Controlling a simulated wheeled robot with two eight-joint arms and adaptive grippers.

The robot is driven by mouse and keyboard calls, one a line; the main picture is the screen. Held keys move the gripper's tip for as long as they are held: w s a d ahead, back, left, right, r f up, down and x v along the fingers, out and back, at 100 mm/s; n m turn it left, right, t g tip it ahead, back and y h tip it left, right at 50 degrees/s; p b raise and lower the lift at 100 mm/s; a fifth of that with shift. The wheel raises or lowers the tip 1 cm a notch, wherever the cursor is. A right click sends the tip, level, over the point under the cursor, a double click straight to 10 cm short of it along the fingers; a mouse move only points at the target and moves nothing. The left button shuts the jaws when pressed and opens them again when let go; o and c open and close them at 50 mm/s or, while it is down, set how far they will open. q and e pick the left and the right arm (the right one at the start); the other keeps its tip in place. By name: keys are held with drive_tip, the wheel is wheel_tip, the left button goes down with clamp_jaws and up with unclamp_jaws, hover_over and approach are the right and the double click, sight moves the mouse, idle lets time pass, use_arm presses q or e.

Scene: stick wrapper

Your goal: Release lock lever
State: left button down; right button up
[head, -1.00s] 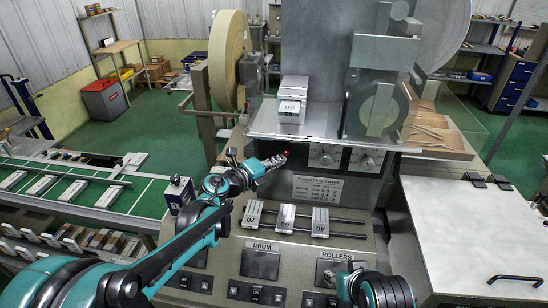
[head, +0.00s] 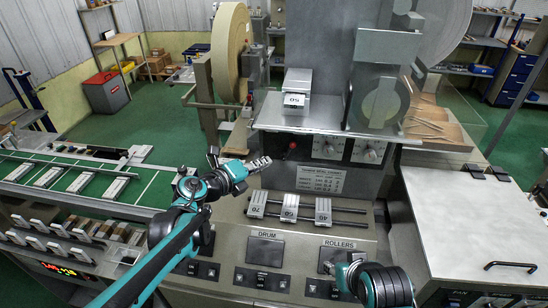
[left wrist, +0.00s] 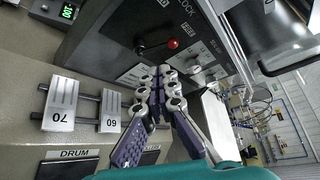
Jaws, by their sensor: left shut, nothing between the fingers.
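The lock lever, a dark rod with a red ball (head: 291,146), is on the dark front panel of the machine, below the metal shelf. In the left wrist view the red ball (left wrist: 173,44) is just beyond the fingertips, and the rod runs left from it to its pivot, near a partly seen "LOCK" label. My left gripper (head: 266,161) is shut and empty, a little left of and below the ball, with a visible gap. Its closed fingers also show in the left wrist view (left wrist: 165,75). Part of my right arm shows at the lower right; its gripper does not show.
Numbered sliding blocks (head: 289,207) sit on rails below the panel. The DRUM panel (head: 265,251) is lower. The metal shelf (head: 300,118) overhangs the lever. Dials (head: 330,147) are to the lever's right. A conveyor (head: 85,185) stands at left.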

use_arm(q)
drive_tip(key=v, duration=0.3)
drive_tip(key=shift+s+a, duration=0.2)
drive_tip(key=shift+s+a, duration=0.1)
drive_tip(key=shift+r, duration=0.15)
